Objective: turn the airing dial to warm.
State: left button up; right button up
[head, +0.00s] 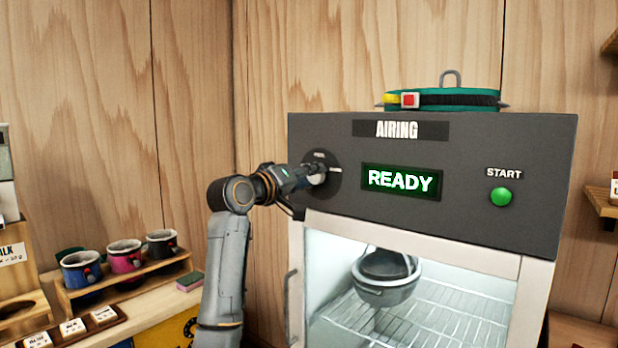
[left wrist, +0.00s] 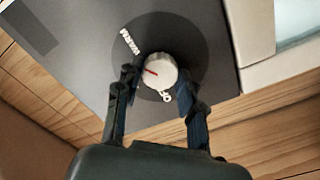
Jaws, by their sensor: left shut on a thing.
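The airing cabinet (head: 465,145) has a dark front panel with a lit READY display (head: 400,180) and a green START button (head: 501,196). Its white round airing dial (left wrist: 160,71) shows in the left wrist view on a dark disc. The red mark on the dial points left in that view, below the word WARM (left wrist: 129,41). Another label on the opposite side is partly hidden by a finger. My left gripper (head: 314,175) is at the dial, with a finger on each side of it, shut on it. My right gripper is out of view.
A green strap-like item (head: 440,98) lies on top. At left, blue, pink and black cups (head: 125,257) stand on a wooden rack, with a sponge (head: 189,282) beside it.

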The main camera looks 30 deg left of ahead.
pick_arm(q)
jog(key=shift+f+m, duration=0.15)
jog(key=shift+m, duration=1.45)
jog(key=o, duration=1.2)
jog(key=shift+s, duration=0.15)
jog(key=s, duration=0.7)
jog(key=s+a, duration=0.1)
jog(key=s, duration=0.3)
jog(key=shift+s, duration=0.35)
